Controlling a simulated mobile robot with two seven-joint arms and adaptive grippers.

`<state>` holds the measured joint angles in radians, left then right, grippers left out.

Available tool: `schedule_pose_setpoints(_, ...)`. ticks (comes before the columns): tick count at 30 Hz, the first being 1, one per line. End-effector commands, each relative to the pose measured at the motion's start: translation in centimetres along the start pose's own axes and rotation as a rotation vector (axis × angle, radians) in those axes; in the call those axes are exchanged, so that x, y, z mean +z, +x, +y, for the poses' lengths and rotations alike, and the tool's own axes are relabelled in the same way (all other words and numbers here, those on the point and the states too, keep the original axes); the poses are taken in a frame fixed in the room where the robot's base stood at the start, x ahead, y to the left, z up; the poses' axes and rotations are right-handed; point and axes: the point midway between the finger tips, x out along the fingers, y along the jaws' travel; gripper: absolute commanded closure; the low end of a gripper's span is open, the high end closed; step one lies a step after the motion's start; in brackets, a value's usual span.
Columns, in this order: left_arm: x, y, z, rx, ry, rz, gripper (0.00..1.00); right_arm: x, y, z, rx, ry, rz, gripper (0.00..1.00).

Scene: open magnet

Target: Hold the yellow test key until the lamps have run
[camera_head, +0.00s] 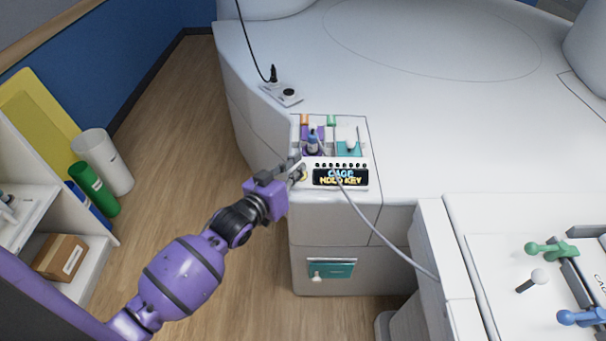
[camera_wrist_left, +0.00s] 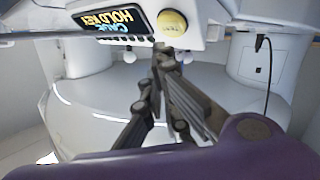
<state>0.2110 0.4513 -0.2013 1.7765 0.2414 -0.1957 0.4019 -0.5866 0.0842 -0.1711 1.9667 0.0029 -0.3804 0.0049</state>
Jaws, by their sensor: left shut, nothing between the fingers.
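The yellow test key (camera_wrist_left: 172,22) is a round button on the white console, beside a display (camera_wrist_left: 118,20) that reads "CAGE HOLD KEY". In the head view the display (camera_head: 340,177) shows too, and my gripper largely covers the key. My left gripper (camera_wrist_left: 160,52) is shut and empty, its fingertips close to the key's edge. I cannot tell whether they touch it. In the head view the left gripper (camera_head: 298,168) is at the console's front left corner. My right gripper is not in view.
Purple and teal panels with levers (camera_head: 350,143) sit just behind the display. A grey cable (camera_head: 370,222) runs from the console to the right. A teal drawer panel (camera_head: 331,269) is below. A white shelf (camera_head: 95,240) stands at left, with open wooden floor between.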

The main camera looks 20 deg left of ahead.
Motion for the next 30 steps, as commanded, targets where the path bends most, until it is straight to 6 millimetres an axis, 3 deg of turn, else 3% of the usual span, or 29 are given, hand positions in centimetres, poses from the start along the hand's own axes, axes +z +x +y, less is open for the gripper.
schedule_pose_setpoints(30,0.28,0.65,-0.46,0.0,0.001,0.002,1.0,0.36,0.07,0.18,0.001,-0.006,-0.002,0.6)
